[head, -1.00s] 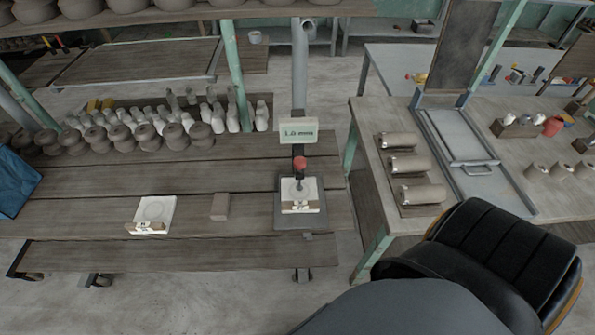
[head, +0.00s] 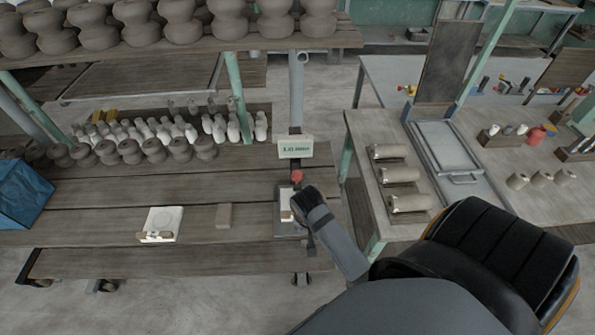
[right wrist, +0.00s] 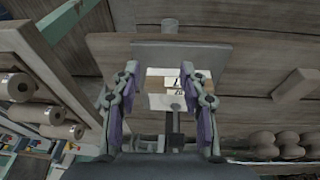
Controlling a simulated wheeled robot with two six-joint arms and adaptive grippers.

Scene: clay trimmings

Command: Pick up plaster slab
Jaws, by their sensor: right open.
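One white plaster slab (head: 286,207) lies on a grey base plate (head: 283,227) below the small sign, mostly hidden by my right arm in the head view. In the right wrist view this slab (right wrist: 158,101) shows between the fingers, with dark marks on it. My right gripper (right wrist: 160,78) is open over it, a finger on either side, holding nothing. I cannot tell whether the fingers touch it. A second white slab (head: 163,221) lies flat on the bench further left, with a small piece at its front edge. My left gripper is not in view.
A stand with a red knob (head: 297,177) and a "1.0 mm" sign (head: 295,148) rises behind the base plate. A brown block (head: 223,216) lies between the slabs. Pots and white bottles (head: 233,128) line the bench's back. Grey cylinders (head: 400,174) lie on the right table.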

